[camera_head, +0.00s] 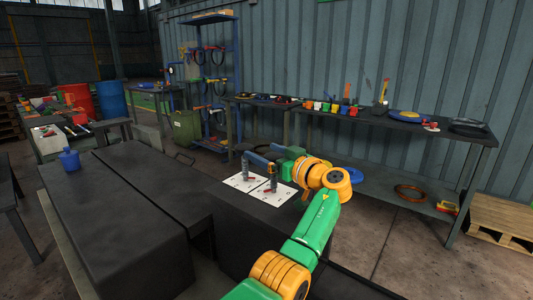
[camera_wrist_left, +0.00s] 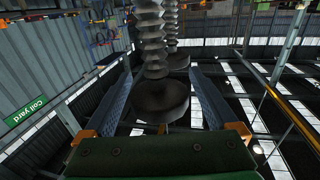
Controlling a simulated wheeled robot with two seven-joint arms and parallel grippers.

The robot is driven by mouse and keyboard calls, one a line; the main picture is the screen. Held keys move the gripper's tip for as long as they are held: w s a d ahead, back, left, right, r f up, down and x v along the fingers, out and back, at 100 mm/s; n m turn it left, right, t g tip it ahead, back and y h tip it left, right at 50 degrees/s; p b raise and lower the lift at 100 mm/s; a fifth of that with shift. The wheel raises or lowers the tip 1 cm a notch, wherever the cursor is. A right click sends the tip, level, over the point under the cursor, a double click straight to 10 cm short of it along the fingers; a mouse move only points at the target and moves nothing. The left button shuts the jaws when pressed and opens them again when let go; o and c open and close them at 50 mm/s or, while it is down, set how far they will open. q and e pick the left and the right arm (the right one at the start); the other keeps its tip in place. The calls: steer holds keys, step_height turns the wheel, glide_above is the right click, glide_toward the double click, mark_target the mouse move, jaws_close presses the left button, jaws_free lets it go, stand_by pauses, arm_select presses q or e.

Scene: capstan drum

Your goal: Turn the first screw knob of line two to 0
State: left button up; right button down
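Two white plates (camera_head: 236,184) lie on a dark table, each with small red and dark marks. An upright grey screw post (camera_head: 245,167) stands on the farther left plate, and a second post (camera_head: 271,179) stands on the nearer right one. My left gripper (camera_head: 262,160) is by the tops of these posts. In the left wrist view, the nearer ribbed grey post ends in a round dark knob (camera_wrist_left: 160,100). The blue fingers of my left gripper (camera_wrist_left: 162,90) are open on either side of it, with visible gaps. A second ribbed post shows behind it. My right gripper is out of view.
A long dark table (camera_head: 110,220) with a blue jug (camera_head: 69,159) is at the left. A shelf bench (camera_head: 440,130) with coloured items runs along the corrugated wall. A blue rack (camera_head: 215,75) stands at the back. A pallet (camera_head: 505,220) is at the right.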

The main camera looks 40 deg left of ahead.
arm_select(q)
steer(key=d+b, duration=0.2)
steer(key=d, duration=0.5)
steer(key=shift+s, duration=0.3)
